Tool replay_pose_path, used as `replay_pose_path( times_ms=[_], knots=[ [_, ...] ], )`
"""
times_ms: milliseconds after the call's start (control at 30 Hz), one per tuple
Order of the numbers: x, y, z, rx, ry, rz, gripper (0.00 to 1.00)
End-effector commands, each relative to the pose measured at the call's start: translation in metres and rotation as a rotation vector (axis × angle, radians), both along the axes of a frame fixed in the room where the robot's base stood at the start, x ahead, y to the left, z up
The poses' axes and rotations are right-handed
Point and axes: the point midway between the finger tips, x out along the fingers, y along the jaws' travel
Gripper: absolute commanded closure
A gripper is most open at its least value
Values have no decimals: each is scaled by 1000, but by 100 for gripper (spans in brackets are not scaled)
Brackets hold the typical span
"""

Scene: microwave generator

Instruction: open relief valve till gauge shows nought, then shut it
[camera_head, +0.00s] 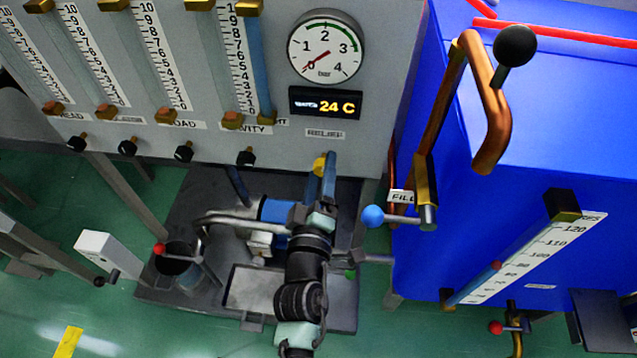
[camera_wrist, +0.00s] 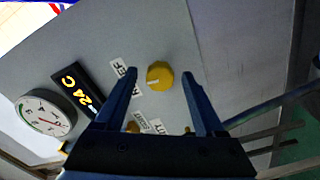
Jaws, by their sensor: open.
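The pressure gauge (camera_head: 326,48) is a round white dial with a green arc; its red needle points at or very near 0. It also shows at the left in the wrist view (camera_wrist: 46,113). The yellow relief valve knob (camera_head: 318,166) is on the grey panel below the "RELIEF" label, partly hidden by my gripper (camera_head: 326,178). In the wrist view the knob (camera_wrist: 160,75) carries a small pale mark and lies between my open fingertips (camera_wrist: 159,75), with a gap on each side. I cannot tell whether the fingertips reach around it.
A display (camera_head: 325,104) reading 24 C sits under the gauge. Flow tubes (camera_head: 241,62) with black knobs below line the panel's left. At right stands a blue tank (camera_head: 560,130) with a copper pipe (camera_head: 497,120) and a blue-ended fill lever (camera_head: 373,216) close to my arm.

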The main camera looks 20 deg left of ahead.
Motion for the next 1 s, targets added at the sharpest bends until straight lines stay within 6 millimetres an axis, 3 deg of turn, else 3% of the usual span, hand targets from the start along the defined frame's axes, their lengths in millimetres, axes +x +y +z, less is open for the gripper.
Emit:
replay_pose_path(
  times_ms=[167, 700, 1000],
  knots=[
    [-16, -5, -1, -1, 3, 0, 29],
    [-106, -31, -1, -1, 4, -1, 29],
    [-123, -35, 0, 0, 0, 0, 29]
  ],
)
